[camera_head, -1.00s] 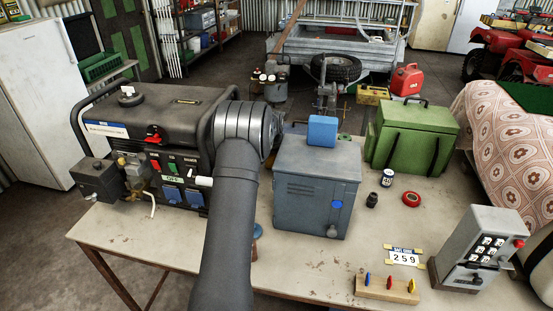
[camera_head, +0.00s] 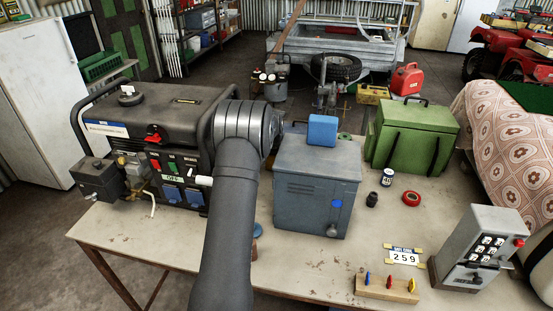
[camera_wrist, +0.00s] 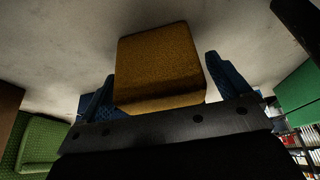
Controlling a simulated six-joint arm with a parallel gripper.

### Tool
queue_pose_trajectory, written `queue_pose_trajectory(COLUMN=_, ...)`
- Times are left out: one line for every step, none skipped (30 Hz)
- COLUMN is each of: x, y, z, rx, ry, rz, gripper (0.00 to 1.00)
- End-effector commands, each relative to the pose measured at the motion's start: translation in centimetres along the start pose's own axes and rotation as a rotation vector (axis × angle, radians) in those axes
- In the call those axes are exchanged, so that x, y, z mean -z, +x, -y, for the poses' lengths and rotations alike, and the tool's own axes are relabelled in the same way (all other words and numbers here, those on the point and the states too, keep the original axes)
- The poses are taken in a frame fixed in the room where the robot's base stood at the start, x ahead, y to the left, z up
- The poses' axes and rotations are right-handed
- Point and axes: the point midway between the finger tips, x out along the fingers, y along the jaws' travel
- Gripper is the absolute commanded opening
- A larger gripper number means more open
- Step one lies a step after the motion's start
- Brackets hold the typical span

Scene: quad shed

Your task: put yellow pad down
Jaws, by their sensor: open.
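The yellow pad (camera_wrist: 158,62) shows in the wrist view as a mustard-coloured block between the two blue fingers of my gripper (camera_wrist: 160,78). The fingers are open, one on each side of the pad. A narrow gap shows at the right finger; the left finger overlaps the pad's edge, so I cannot tell whether it touches. A pale, stained surface lies behind the pad; whether the pad rests on it is unclear. In the head view my arm hides the gripper and the yellow pad.
A blue pad (camera_head: 322,131) sits on a grey metal cabinet (camera_head: 312,195) right of my arm. A generator (camera_head: 150,115) stands left of it. A green case (camera_head: 412,135) is behind. A number plate (camera_head: 404,257) and a peg board (camera_head: 386,290) lie at the bench's front right.

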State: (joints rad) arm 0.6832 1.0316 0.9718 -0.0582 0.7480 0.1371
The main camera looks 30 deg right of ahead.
Motion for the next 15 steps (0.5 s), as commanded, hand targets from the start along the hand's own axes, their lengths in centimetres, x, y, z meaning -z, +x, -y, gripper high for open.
queue_pose_trajectory(x=0.1, y=-0.8, z=0.0, rx=0.0, ry=0.0, rz=-0.003, gripper=0.94)
queue_pose_trajectory(x=0.1, y=-1.3, z=0.0, rx=0.0, ry=0.0, rz=-0.003, gripper=0.94)
queue_pose_trajectory(x=0.1, y=-2.0, z=0.0, rx=0.0, ry=0.0, rz=-0.002, gripper=0.94)
queue_pose_trajectory(x=0.1, y=-2.6, z=0.0, rx=0.0, ry=0.0, rz=-0.003, gripper=0.94)
queue_pose_trajectory(x=0.1, y=-3.2, z=0.0, rx=0.0, ry=0.0, rz=-0.003, gripper=0.94)
queue_pose_trajectory(x=0.1, y=-4.1, z=0.0, rx=0.001, ry=0.0, rz=-0.004, gripper=0.94)
queue_pose_trajectory(x=0.1, y=-4.7, z=0.0, rx=0.001, ry=0.0, rz=-0.003, gripper=0.94)
queue_pose_trajectory(x=0.1, y=-5.3, z=0.0, rx=0.001, ry=0.0, rz=-0.003, gripper=0.94)
queue_pose_trajectory(x=0.1, y=-6.2, z=0.0, rx=0.001, ry=0.0, rz=-0.003, gripper=0.94)
queue_pose_trajectory(x=0.1, y=-6.8, z=0.0, rx=0.0, ry=0.0, rz=-0.002, gripper=0.94)
queue_pose_trajectory(x=0.1, y=-7.4, z=0.0, rx=0.001, ry=0.0, rz=-0.003, gripper=0.94)
queue_pose_trajectory(x=0.1, y=-8.1, z=0.0, rx=0.001, ry=0.0, rz=-0.002, gripper=0.94)
queue_pose_trajectory(x=0.1, y=-8.6, z=0.0, rx=0.001, ry=0.0, rz=-0.003, gripper=0.94)
queue_pose_trajectory(x=0.1, y=-9.1, z=0.0, rx=0.001, ry=0.0, rz=-0.003, gripper=0.94)
queue_pose_trajectory(x=0.1, y=-9.6, z=0.0, rx=0.0, ry=0.0, rz=-0.002, gripper=0.94)
